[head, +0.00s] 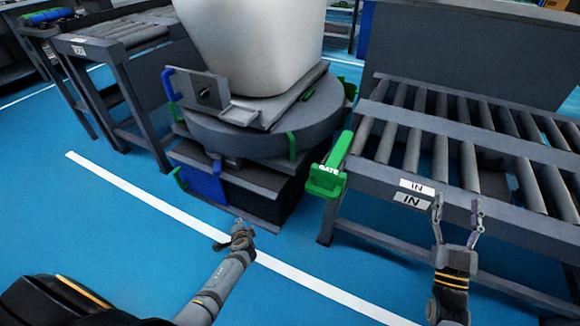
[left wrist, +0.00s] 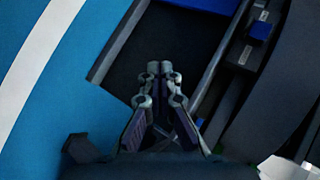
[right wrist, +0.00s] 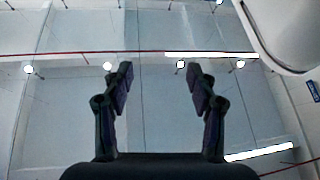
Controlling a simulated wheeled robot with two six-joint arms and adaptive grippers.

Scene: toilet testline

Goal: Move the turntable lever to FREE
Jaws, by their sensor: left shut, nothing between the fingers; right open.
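The round grey turntable (head: 262,133) stands on a dark base in the head view and carries a large white ceramic body (head: 255,45). A blue handle (head: 171,83) sticks up beside its left plate. A blue part (head: 204,184) and a green hook (head: 180,178) are on the front of the base. I cannot tell which of these is the lever, and no FREE label is readable. My left gripper (head: 238,226) is shut and empty, in front of the base and apart from the blue part. My right gripper (head: 457,205) is open and empty, near the right conveyor.
A roller conveyor (head: 480,135) marked IN stands at the right, with a green GATE handle (head: 327,176) at its near left corner. Another roller stand (head: 115,45) is at the left. The blue floor with a white line (head: 140,193) is clear in front.

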